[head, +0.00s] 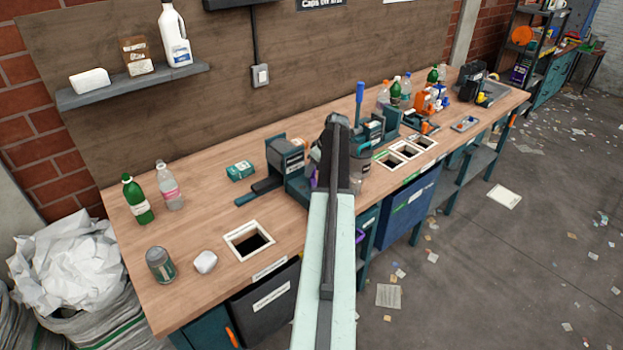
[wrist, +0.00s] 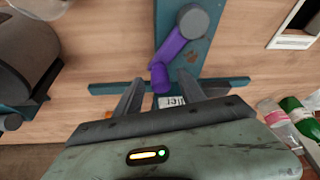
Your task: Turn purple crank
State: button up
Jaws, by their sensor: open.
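The purple crank (wrist: 172,48) is in the wrist view, on a teal machine part (wrist: 178,70) with a round grey hub (wrist: 193,20) at its upper end. Its short knob end (wrist: 160,78) points down toward my gripper. My gripper (wrist: 161,79) is open, and the knob end appears between its two dark fingertips; I cannot tell whether they touch it. In the head view my arm hides most of the crank; only a small purple patch (head: 314,178) shows beside the teal machine (head: 290,160).
The wooden bench (head: 215,200) has a square opening (head: 249,240), a can (head: 160,265), bottles (head: 137,199) and a teal box (head: 240,171) to the left. Another teal machine with a blue lever (head: 359,100) stands to the right.

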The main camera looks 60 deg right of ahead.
jog(key=shift+w+f, duration=0.25)
jog(key=shift+f, duration=0.4)
jog(key=shift+r, duration=0.1)
grip_shut()
dwell(0.9)
